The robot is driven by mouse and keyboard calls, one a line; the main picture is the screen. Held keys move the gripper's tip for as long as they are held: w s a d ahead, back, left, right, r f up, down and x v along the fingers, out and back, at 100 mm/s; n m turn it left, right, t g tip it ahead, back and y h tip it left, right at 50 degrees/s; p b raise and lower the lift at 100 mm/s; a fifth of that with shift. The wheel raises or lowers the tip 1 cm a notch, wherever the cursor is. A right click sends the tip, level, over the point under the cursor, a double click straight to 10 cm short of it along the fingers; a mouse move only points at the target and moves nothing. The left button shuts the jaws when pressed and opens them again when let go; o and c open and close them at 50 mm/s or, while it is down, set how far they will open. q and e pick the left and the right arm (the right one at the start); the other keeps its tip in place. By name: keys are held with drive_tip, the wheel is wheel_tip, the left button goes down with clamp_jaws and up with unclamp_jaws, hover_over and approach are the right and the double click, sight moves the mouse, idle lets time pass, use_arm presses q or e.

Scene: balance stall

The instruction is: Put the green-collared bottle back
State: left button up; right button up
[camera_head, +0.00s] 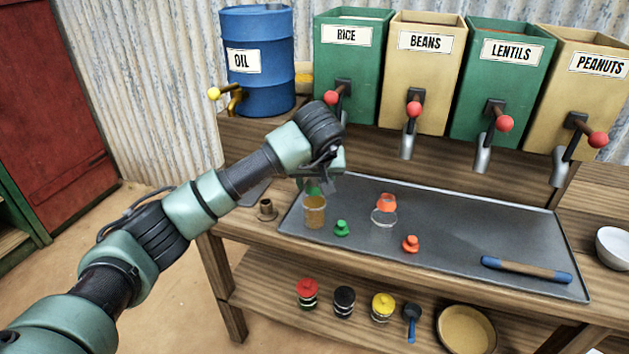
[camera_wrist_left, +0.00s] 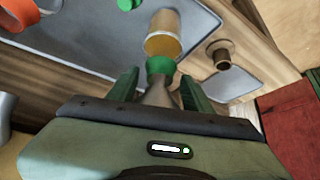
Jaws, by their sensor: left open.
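The green-collared bottle (camera_head: 314,212), with amber contents, stands upright at the left end of the grey tray (camera_head: 460,240). Its green collar (camera_wrist_left: 160,65) shows in the left wrist view, with the amber body (camera_wrist_left: 163,40) beyond it. A grey-brown tapered piece (camera_wrist_left: 158,93) shows at the collar, between my fingers; I cannot tell if it is joined to the bottle. My left gripper (camera_head: 322,180) is open above the bottle, its green fingers (camera_wrist_left: 160,84) on either side of that piece. It partly hides the bottle's top in the head view. My right gripper is not in view.
A green stopper (camera_head: 341,229), a clear orange-collared bottle (camera_head: 383,217), an orange stopper (camera_head: 410,244) and a blue-ended rod (camera_head: 526,269) are on the tray. A brown cup-like holder (camera_head: 267,210) stands left of it. Dispensers with levers, including the lentils bin (camera_head: 503,85), overhang the back.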

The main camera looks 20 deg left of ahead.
use_arm(q)
drive_tip(key=p+v, duration=0.6)
drive_tip(key=v, duration=0.6)
drive_tip(key=shift+r+p, duration=0.15)
drive_tip(key=shift+p, duration=0.15)
